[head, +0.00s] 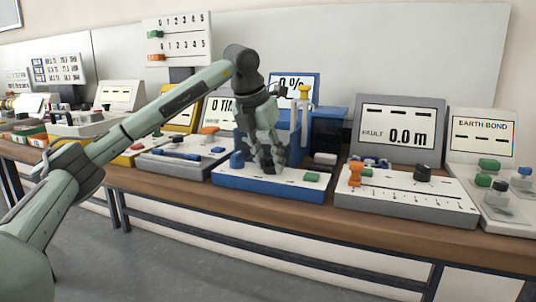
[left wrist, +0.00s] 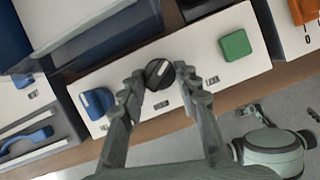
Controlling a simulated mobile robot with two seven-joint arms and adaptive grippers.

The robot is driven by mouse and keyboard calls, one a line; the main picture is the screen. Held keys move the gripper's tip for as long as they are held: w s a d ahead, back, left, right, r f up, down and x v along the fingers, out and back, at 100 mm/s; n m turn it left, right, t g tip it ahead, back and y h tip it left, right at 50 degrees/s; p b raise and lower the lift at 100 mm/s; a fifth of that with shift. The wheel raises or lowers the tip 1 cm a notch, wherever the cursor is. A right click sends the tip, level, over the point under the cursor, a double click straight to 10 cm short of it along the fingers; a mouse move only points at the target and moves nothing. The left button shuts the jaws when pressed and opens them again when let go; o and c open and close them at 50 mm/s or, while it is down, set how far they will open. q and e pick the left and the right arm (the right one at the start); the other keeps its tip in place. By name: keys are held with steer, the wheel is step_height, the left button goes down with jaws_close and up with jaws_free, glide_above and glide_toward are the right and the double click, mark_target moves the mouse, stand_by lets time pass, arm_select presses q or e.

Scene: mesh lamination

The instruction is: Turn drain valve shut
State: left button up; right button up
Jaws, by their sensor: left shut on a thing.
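A round black knob (left wrist: 159,74) with a pale pointer line sits on the white top of a blue-sided console (head: 290,189). My left gripper (head: 265,166) reaches down over this console, with its fingers on either side of the knob. In the left wrist view the gripper (left wrist: 158,92) is shut on the knob, one finger at each side. My right gripper is not in view.
A blue knob (left wrist: 97,103) and a green button (left wrist: 235,45) flank the black knob. A grey console with an orange handle (head: 355,173) stands to the right, and a grey one with a blue handle (head: 176,154) to the left. Display panels stand behind.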

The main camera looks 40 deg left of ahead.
arm_select(q)
steer(key=n, duration=0.2)
steer(key=n+y+p, duration=0.1)
steer(key=shift+w+d+r+n+y, duration=0.1)
steer(key=shift+d+r+n+y, duration=0.1)
steer(key=shift+n+y, duration=0.15)
steer(key=n+g+y+p, duration=0.1)
steer(key=n, duration=0.2)
steer(key=shift+d+f+n+p, duration=0.1)
steer(key=shift+n+p, duration=0.15)
steer(key=shift+p, duration=0.05)
steer(key=n+y+p, duration=0.1)
steer(key=n+p, duration=0.1)
steer(key=n, duration=0.1)
steer(key=shift+w+g, duration=0.15)
steer(key=shift+g, duration=0.25)
steer(key=shift+f+n+p, duration=0.1)
steer(key=shift+n+p, duration=0.35)
steer(key=shift+n, duration=0.35)
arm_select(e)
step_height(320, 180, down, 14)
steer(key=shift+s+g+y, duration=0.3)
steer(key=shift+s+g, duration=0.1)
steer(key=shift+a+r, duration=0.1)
arm_select(q)
steer(key=o, duration=1.1)
steer(key=shift+g, duration=0.3)
steer(key=shift+o, duration=0.2)
steer(key=shift+d, duration=0.1)
steer(key=v, duration=1.2)
